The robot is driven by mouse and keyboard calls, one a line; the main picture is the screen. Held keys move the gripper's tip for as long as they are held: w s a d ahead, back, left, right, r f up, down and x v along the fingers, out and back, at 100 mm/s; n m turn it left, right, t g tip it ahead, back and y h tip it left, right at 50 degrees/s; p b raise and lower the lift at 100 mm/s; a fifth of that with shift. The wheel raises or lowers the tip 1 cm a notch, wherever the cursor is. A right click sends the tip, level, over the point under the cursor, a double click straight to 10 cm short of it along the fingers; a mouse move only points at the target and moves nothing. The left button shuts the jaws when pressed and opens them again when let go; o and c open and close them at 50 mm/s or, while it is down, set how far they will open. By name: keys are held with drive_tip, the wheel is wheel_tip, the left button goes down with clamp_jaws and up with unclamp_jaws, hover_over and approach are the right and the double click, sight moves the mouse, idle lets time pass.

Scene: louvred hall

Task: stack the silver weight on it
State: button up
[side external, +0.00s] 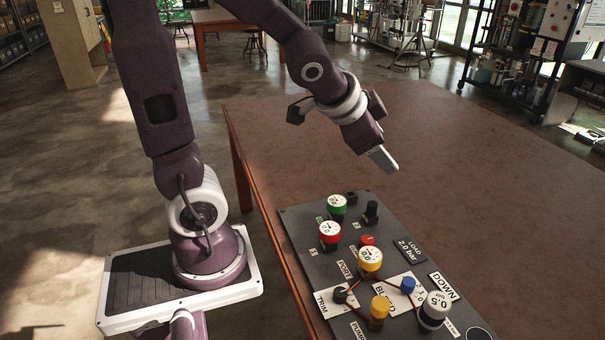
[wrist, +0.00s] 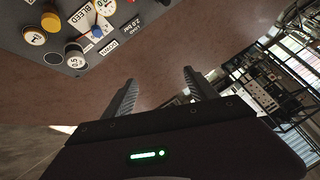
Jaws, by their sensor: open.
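The silver weight, a squat cylinder with a pale top marked 0.5 (side external: 436,308), stands upright on the dark panel (side external: 297,228) near its right edge. It also shows in the wrist view (wrist: 74,58), at upper left. Green (side external: 337,203), red (side external: 329,232) and yellow (side external: 370,260) cylinders with pale numbered tops stand further back on the panel. Which thing "it" means cannot be told. My gripper (side external: 384,160) is in the air above the table, behind the panel and well away from the weight. In the wrist view its fingers (wrist: 158,78) are apart with nothing between them.
The panel also bears a blue knob (side external: 408,285), an orange-yellow knob (side external: 379,308), black knobs (side external: 371,212), a small red button (side external: 367,240) and label plates. The brown table (side external: 480,190) is clear beyond the panel.

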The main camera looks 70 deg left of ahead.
drive_tip(key=s+d+r+n+g+h, duration=0.1)
drive_tip(key=s+d, duration=0.3)
drive_tip(key=s, duration=0.5)
drive_tip(key=s+d+r+n+g+h, duration=0.1)
drive_tip(key=s+d, duration=0.3)
drive_tip(key=s, duration=0.5)
drive_tip(key=shift+r+n+g, duration=0.4)
drive_tip(key=shift+r+n, duration=0.1)
drive_tip(key=shift+n, duration=0.2)
drive_tip(key=shift+a, duration=0.1)
